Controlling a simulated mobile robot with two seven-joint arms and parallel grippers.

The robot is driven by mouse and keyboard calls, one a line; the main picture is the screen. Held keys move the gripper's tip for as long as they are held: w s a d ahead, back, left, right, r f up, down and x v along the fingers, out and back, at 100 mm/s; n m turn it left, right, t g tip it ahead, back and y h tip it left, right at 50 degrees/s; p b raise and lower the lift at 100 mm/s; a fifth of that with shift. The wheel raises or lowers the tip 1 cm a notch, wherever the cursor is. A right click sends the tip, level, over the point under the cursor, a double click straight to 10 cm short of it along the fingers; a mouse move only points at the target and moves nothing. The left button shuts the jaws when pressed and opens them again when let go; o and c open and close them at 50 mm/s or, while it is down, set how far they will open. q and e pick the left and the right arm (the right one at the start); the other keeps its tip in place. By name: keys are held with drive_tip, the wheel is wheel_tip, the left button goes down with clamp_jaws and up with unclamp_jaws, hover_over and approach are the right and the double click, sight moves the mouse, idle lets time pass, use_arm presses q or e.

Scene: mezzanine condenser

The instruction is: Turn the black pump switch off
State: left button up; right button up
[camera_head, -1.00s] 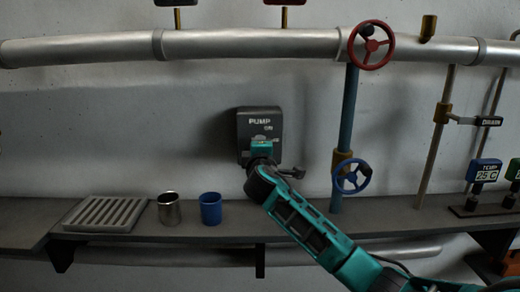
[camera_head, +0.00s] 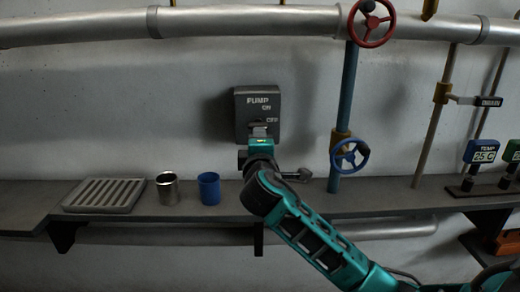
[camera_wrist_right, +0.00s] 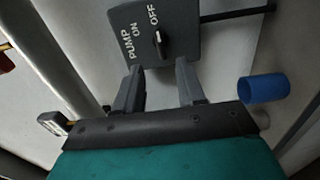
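The black pump switch box (camera_head: 257,103) is on the wall, marked PUMP, ON and OFF. In the right wrist view its black knob (camera_wrist_right: 159,42) has a white mark and appears to point toward the OFF label. My right gripper (camera_wrist_right: 158,72) is open, its two fingers apart and nothing visible between them. The knob shows just beyond the fingertips and appears clear of them. In the head view the right gripper (camera_head: 261,138) is in front of the box's lower edge and hides the knob. My left gripper is in neither view.
A shelf (camera_head: 110,224) runs below, with a grating (camera_head: 104,194), a metal cup (camera_head: 168,188) and a blue cup (camera_head: 209,188). A blue valve wheel (camera_head: 349,154) is right of my gripper, and a red one (camera_head: 371,22) is above.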

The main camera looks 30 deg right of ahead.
drive_tip(key=v, duration=0.3)
drive_tip(key=shift+s, duration=0.2)
idle(0.3)
drive_tip(key=s+a+f+m+g+y, duration=0.1)
drive_tip(key=s+a+f+y, duration=0.15)
drive_tip(key=f, duration=0.55)
drive_tip(key=s+a+f+g+y, duration=0.1)
drive_tip(key=s+a+f+y, duration=0.2)
drive_tip(key=f, duration=0.4)
drive_tip(key=s+a+f+m+y, duration=0.1)
drive_tip(key=s+a+f+y, duration=0.2)
drive_tip(key=f, duration=0.5)
drive_tip(key=s+a+f+m+g+y, duration=0.1)
drive_tip(key=s+a+f+m, duration=0.2)
drive_tip(key=s+f, duration=0.2)
drive_tip(key=s+a+f+m+g+y, duration=0.1)
drive_tip(key=s+a+f+m+y, duration=0.1)
drive_tip(key=s+f, duration=0.4)
drive_tip(key=shift+s+a+f+m, duration=0.2)
drive_tip(key=shift+s+a+m, duration=0.65)
drive_tip(key=shift+s, duration=0.4)
drive_tip(key=shift+d, duration=0.1)
